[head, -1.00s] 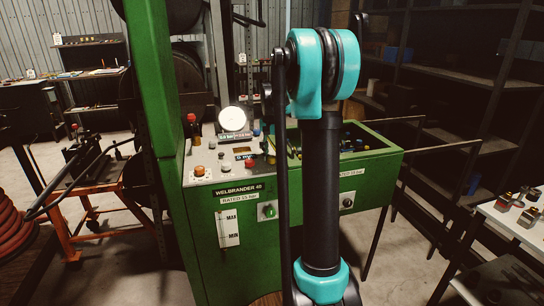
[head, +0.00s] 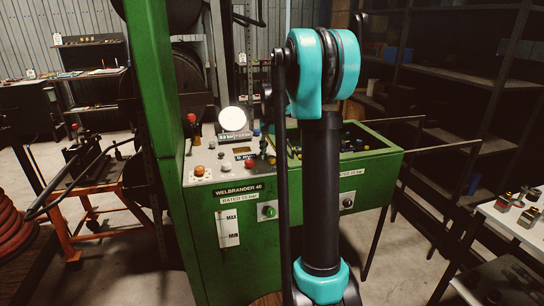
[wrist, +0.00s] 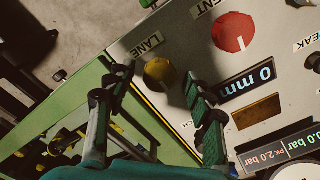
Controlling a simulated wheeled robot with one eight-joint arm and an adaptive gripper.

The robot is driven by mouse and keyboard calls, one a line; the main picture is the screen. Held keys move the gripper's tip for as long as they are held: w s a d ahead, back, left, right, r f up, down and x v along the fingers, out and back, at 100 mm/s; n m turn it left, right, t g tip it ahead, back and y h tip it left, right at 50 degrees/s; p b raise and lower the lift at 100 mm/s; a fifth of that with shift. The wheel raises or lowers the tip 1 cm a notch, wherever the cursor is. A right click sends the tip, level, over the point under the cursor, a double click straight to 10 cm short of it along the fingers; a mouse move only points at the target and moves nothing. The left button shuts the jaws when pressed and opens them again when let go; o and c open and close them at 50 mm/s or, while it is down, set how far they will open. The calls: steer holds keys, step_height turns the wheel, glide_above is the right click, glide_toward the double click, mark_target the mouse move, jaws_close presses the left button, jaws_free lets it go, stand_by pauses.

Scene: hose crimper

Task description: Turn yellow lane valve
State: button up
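The yellow lane valve knob (wrist: 157,73) shows in the wrist view on the pale control panel, beside a LANE label (wrist: 147,45). My gripper (wrist: 162,78) is open, with one dark finger on each side of the knob in the picture. I see no clear contact, and the height of the fingertips above the panel is hard to judge. In the head view my arm hides most of my gripper, and I cannot pick out the yellow knob for sure.
A red knob (wrist: 233,32), a 0 mm display (wrist: 247,84) and a bar display (wrist: 281,151) lie close by on the panel. The green machine (head: 240,240) has a round gauge (head: 232,119) on top. An orange cart (head: 95,205) stands left, a side table (head: 515,228) right.

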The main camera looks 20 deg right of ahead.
mark_target(272, 157)
step_height(272, 157, up, 12)
stand_by(0.6)
steer(key=s+a+f+n+t, duration=0.1)
steer(key=s+a+f+n, duration=0.1)
steer(key=s+f, duration=0.6)
steer(key=s+a+f+n+t, duration=0.1)
steer(key=s+f+n, duration=0.3)
steer(key=s+f, duration=0.5)
steer(key=s+a+f+n+t, duration=0.2)
steer(key=s+f, duration=0.6)
steer(key=s, duration=0.6)
steer(key=shift+s+a+f+n, duration=0.2)
steer(key=shift+a+f+n, duration=0.1)
steer(key=shift+a+n, duration=0.4)
steer(key=shift+a, duration=0.1)
stand_by(1.7)
